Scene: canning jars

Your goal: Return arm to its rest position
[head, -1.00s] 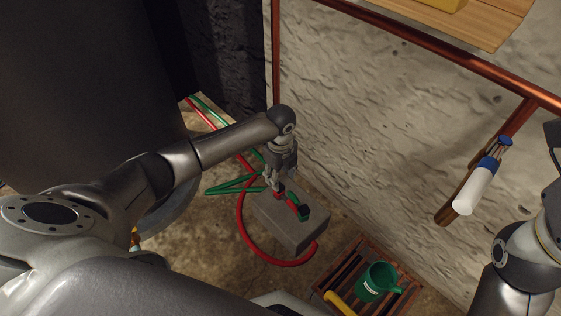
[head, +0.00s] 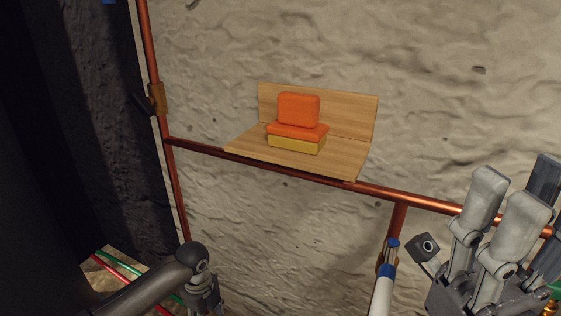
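My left arm comes in at the bottom left, its wrist bent downward. My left gripper (head: 205,298) is at the bottom edge and mostly cut off, so its fingers cannot be judged. My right gripper (head: 515,205) is raised at the right edge, in front of the stone wall. Its fingers point up and stand apart, with nothing seen between them.
A wooden shelf (head: 245,146) on the wall carries orange and yellow sponge-like blocks (head: 298,110). Copper pipes (head: 290,173) run along the wall. A white and blue tool (head: 384,290) stands out near my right gripper. Red and green hoses (head: 115,268) lie at lower left.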

